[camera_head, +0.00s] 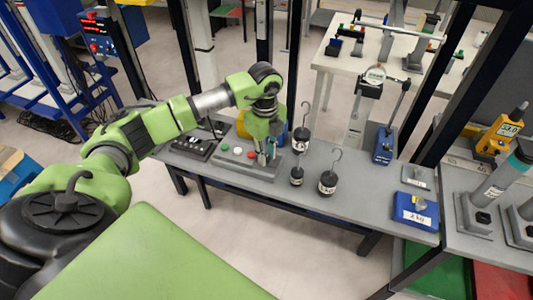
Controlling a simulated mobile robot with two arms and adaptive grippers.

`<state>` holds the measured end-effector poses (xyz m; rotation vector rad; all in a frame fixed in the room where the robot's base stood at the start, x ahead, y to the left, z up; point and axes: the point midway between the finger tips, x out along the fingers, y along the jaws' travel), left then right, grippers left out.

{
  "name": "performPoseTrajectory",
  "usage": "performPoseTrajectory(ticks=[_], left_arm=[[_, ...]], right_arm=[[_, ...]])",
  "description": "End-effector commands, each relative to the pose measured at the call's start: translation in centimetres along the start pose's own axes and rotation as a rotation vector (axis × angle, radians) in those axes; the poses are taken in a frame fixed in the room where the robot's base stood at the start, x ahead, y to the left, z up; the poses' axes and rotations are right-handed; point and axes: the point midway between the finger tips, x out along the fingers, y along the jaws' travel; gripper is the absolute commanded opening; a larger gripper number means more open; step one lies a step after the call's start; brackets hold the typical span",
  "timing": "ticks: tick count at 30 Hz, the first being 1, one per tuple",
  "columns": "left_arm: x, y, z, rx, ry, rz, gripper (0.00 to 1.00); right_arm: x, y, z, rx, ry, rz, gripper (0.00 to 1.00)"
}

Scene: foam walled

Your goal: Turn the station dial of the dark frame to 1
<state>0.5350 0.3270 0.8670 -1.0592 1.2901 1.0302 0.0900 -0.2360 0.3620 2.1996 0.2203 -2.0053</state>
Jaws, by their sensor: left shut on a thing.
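My left gripper (265,157) points down at the right end of a grey control panel (236,175) on the bench. It is shut on a small part there, which looks like the station dial. The gripper hides most of that part, and its setting and numbers cannot be read. A red button (251,154), a green button (224,146) and a white button (237,150) sit on the panel to its left. Black uprights (295,60) of a dark frame rise behind the bench. My right gripper is not in view.
Hooked black weights (328,183) stand just right of the panel. A black box with knobs (195,145) is to its left. The bench's front middle (270,188) is clear.

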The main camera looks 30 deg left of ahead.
Motion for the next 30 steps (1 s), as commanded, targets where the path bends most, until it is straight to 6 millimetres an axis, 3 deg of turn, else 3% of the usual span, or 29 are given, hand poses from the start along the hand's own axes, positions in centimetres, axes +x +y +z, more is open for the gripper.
performPoseTrajectory(ticks=[4, 5, 6, 7, 20, 30], left_arm=[[-0.1, -0.1, 0.1, -0.002, -0.002, -0.004, 0.0], [-0.1, -0.1, 0.1, -0.002, -0.002, -0.004, 0.23], [-0.1, -0.1, 0.1, -0.002, -0.002, -0.004, 0.33], [-0.1, -0.1, 0.1, -0.002, -0.002, -0.004, 0.34], [-0.9, -0.1, 0.0, 0.001, 0.0, -0.003, 0.34], [-7.6, -0.1, 0.1, 0.0, -0.002, -0.006, 0.34]], right_arm=[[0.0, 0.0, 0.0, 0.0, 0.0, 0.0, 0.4], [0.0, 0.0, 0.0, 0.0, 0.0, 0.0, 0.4], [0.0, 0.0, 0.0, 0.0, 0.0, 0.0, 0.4], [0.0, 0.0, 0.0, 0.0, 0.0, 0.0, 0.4], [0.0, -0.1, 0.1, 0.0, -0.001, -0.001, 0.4], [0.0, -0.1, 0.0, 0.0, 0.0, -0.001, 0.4]])
